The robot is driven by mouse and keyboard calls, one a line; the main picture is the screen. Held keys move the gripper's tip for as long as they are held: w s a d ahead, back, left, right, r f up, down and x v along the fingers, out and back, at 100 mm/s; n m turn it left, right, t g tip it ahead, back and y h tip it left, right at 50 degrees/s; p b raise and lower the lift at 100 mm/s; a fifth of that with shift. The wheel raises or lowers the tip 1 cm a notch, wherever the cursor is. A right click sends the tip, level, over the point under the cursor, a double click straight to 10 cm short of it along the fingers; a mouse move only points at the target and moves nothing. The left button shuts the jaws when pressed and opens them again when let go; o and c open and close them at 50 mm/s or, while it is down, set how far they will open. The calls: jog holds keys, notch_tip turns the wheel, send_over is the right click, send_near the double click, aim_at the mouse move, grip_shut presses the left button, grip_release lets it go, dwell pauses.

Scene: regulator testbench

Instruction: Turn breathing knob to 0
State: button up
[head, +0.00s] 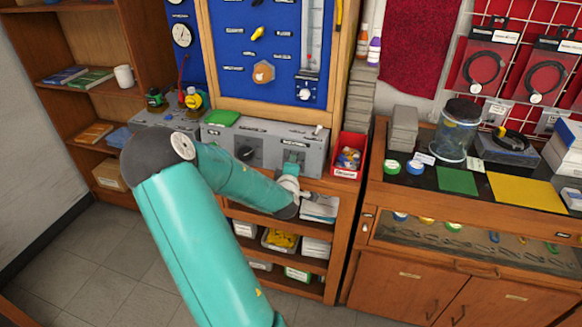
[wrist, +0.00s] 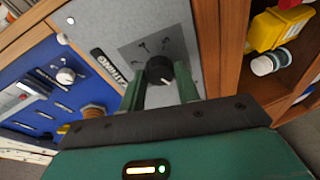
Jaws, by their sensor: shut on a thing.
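The breathing knob (wrist: 158,69) is a round black dial on a grey panel (wrist: 205,45) in the wrist view. A white pointer mark shows on its lower right side there, and several dark scale marks fan out above it. The label beside it is partly cut off and reads about "THING". My gripper (wrist: 161,86) has its two green fingers on either side of the knob, shut on it. In the head view my gripper (head: 290,172) is at the right part of the grey testbench box (head: 220,138), and it hides the knob.
Another black knob (head: 246,154) sits further left on the same box. A green item (head: 222,118) lies on top. A red bin (head: 349,155) stands close at the right. The blue gauge board (head: 265,50) rises behind, and open shelves (head: 314,290) lie below.

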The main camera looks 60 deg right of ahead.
jog(key=shift+n, duration=1)
jog(key=o, duration=1)
jog(key=shift+a+r, duration=0.1)
jog(key=shift+a, duration=0.05)
